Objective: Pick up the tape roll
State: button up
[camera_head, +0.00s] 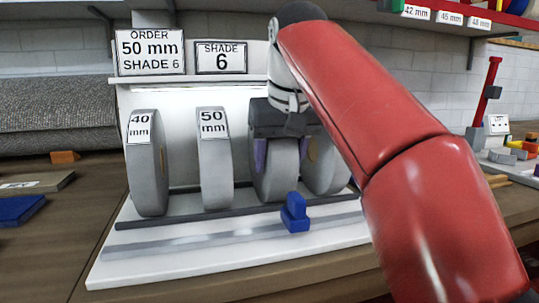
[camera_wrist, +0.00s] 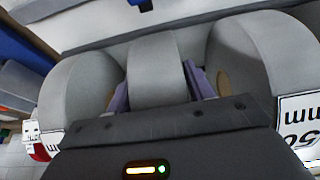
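A row of grey tape rolls stands upright on a white rack (camera_head: 150,262). The left roll (camera_head: 146,178) is labelled 40 mm. The roll beside it (camera_head: 214,172) is labelled 50 mm; it also shows in the wrist view (camera_wrist: 262,62). My gripper (camera_head: 282,153) is lowered over the third roll (camera_head: 275,178), whose label is hidden. In the wrist view its purple fingers stand either side of this roll (camera_wrist: 157,75), apart, with no clear grip on it. A fourth roll (camera_head: 325,168) is partly behind my arm.
Signs read ORDER 50 mm SHADE 6 (camera_head: 150,51) and SHADE 6 (camera_head: 220,58). A blue block (camera_head: 295,213) sits at the rack's front rail. The neighbouring rolls stand close to my fingers. Blue (camera_head: 20,209) and orange (camera_head: 65,157) pieces lie at left.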

jog(key=c, duration=0.9)
jog(key=shift+c, duration=0.3)
jog(key=shift+r, duration=0.1)
